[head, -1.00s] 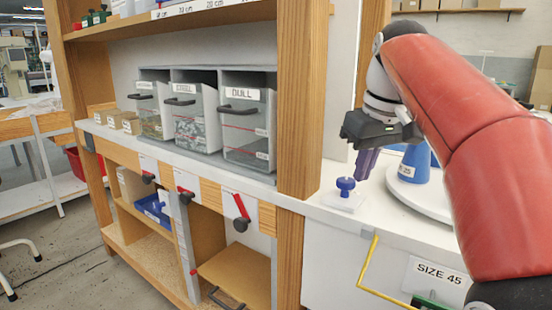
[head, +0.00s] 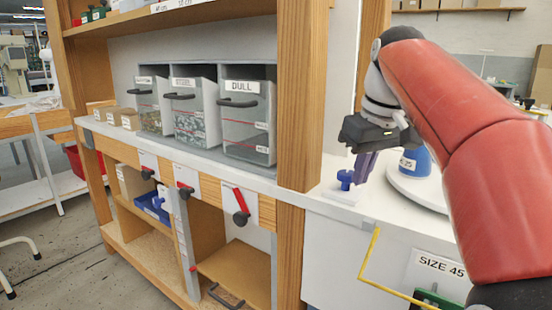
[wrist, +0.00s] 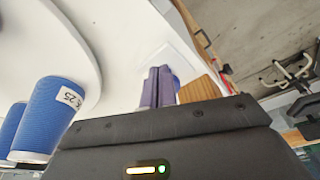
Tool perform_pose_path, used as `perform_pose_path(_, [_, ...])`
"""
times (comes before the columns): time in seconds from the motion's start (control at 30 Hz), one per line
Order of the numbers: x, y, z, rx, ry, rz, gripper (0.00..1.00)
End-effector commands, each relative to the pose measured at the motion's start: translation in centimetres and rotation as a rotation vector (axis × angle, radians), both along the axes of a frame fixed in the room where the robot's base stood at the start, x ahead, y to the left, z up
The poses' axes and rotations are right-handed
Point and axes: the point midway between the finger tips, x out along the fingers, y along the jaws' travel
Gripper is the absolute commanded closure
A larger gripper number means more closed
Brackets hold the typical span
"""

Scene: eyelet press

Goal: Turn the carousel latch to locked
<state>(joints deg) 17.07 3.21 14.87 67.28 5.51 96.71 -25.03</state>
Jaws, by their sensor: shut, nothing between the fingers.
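The carousel latch is a blue knob (head: 345,176) on a small white plate (head: 342,195) at the counter's left end in the head view. In the wrist view the plate (wrist: 172,54) shows behind the fingers, which hide most of the knob.
A wooden post (head: 301,100) stands left of the latch. A shelf beyond it holds grey bins, one labelled DULL (head: 247,125). A yellow bent rod (head: 370,262) runs along the counter's front, near a SIZE 45 label (head: 440,264).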

Motion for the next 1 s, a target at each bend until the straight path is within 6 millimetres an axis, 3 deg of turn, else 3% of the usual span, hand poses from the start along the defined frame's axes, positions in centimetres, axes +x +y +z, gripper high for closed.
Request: perform_pose_path(1.0, [0.14,0.67,0.18,0.002,-0.002,0.003,1.00])
